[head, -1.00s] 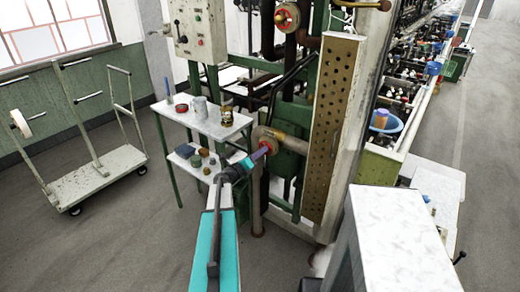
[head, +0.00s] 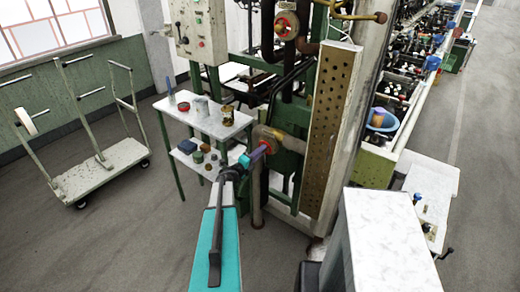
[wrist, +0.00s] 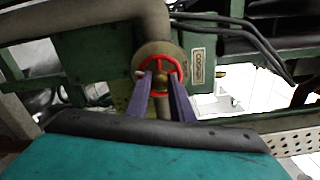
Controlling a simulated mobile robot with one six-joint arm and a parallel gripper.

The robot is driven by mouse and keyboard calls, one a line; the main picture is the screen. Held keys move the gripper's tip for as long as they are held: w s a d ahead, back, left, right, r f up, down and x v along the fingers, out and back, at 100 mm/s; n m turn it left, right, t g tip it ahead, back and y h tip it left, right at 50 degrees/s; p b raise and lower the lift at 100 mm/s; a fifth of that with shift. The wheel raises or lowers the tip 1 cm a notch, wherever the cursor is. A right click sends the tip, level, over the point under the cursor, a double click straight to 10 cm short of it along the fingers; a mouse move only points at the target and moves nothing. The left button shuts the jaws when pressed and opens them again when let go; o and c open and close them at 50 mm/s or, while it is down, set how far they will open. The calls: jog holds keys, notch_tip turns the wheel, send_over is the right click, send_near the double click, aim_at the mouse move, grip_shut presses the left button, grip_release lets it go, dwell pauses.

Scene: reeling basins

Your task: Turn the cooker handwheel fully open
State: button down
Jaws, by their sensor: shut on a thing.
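The red cooker handwheel (wrist: 153,66) shows in the middle of the wrist view, with a brass-coloured hub, in front of a round pipe flange. A green box (wrist: 198,62) beside it bears a small label that seems to read COOKER. My gripper (wrist: 160,80) has its two purple fingers on the wheel, one at each side of the hub, and is shut on it. In the head view my gripper (head: 257,152) reaches the pipe fitting on the green frame. There the wheel is mostly hidden behind the fingers, with only a bit of red showing.
A second red wheel (head: 286,25) sits higher on the frame. A white shelf stand (head: 215,129) with jars and small items stands left of my gripper. A perforated tan panel (head: 331,130) stands right. A trolley (head: 100,177) is at far left, with bare floor between.

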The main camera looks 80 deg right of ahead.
jog(key=n+p, duration=0.2)
jog(key=shift+f+p, duration=0.1)
jog(key=shift+p, duration=0.25)
jog(key=c, duration=1.7)
grip_release()
jog(key=v, duration=0.3)
